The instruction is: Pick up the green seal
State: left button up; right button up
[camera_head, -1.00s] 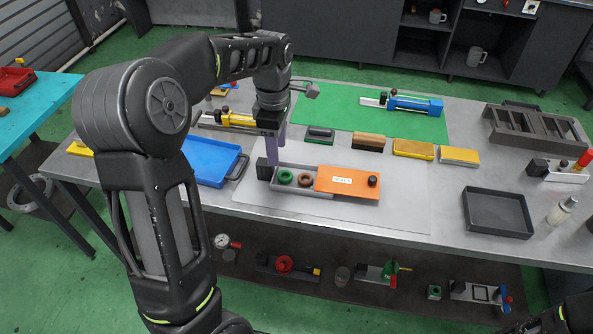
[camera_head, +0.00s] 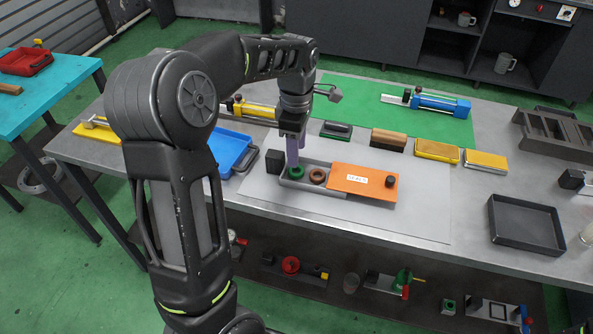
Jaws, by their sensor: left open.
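The green seal (camera_head: 297,174) is a green ring lying at the left end of a grey tray (camera_head: 330,189). A brown ring (camera_head: 317,176) lies beside it to the right. An orange lid (camera_head: 362,181) with a white label and a black knob covers the tray's right part. My left gripper (camera_head: 293,164) points down with its purplish fingers at the green seal, open. The fingers hide the seal's back part; I cannot tell whether they touch it. My right gripper is out of view.
A black block (camera_head: 274,161) stands just left of the tray. A blue tray (camera_head: 227,149) lies further left. Several blocks, such as the brown one (camera_head: 388,140), stand in a row behind. A dark empty tray (camera_head: 526,225) sits at right.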

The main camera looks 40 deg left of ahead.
aim_at(296, 171)
pick_arm(q)
jog(key=shift+f, duration=0.45)
notch_tip(296, 171, down, 5)
jog(key=shift+f+p, duration=0.15)
jog(key=shift+p, duration=0.5)
jog(key=shift+c, duration=0.3)
grip_shut()
